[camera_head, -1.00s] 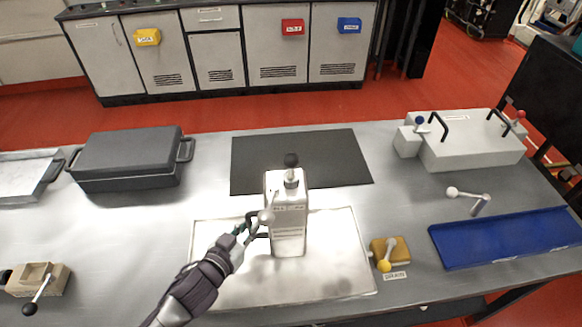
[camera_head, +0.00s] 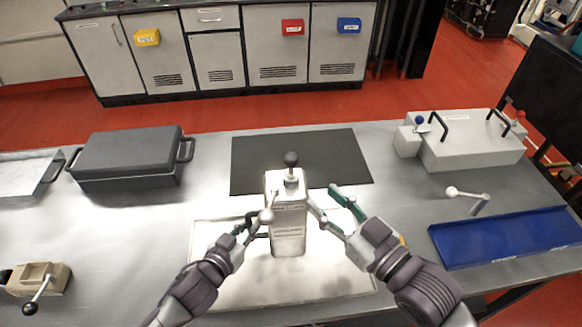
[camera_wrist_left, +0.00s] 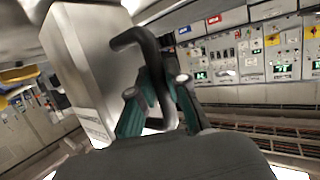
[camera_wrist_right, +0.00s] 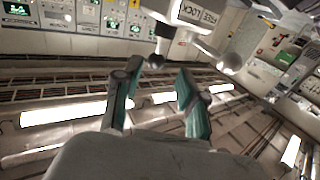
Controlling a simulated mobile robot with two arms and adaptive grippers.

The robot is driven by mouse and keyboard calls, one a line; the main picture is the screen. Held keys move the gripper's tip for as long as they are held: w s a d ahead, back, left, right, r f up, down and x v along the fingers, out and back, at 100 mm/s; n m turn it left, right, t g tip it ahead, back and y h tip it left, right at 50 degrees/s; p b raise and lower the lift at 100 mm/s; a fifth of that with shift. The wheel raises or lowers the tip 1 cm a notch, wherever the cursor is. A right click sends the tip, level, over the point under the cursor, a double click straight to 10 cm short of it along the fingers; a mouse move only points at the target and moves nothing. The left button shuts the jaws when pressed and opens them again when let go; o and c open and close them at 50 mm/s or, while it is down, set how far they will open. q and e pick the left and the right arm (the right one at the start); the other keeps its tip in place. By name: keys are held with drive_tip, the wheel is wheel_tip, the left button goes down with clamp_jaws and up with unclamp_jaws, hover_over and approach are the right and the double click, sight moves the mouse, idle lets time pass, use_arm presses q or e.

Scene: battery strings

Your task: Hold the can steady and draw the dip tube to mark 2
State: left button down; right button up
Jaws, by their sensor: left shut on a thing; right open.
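The pale metal can (camera_head: 289,232) stands upright on the light tray (camera_head: 340,278) in the head view. The dip tube's black knob (camera_head: 291,159) sits just above its top; no tube marks are readable. A lever with a pale ball (camera_head: 266,216) shows at the can's left, and in the right wrist view (camera_wrist_right: 230,63) beside a FREE/LOCK label (camera_wrist_right: 198,12). My left gripper (camera_head: 249,228) is shut on the can's dark side handle (camera_wrist_left: 145,45). My right gripper (camera_head: 325,197) is open and empty at the can's right, below knob height. The black knob also shows beyond its fingers (camera_wrist_right: 155,62).
A dark mat (camera_head: 335,155) lies behind the can. A lidded grey box (camera_head: 125,160) stands left, a pale box with handles (camera_head: 470,150) right. A blue tray (camera_head: 510,238) and a loose-looking crank (camera_head: 470,195) are at right. A beige lever block (camera_head: 45,278) is at front left.

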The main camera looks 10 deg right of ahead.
sight(292, 171)
drive_tip(key=x, duration=1)
drive_tip(key=shift+w+a, duration=0.2)
drive_tip(key=shift+a, duration=0.1)
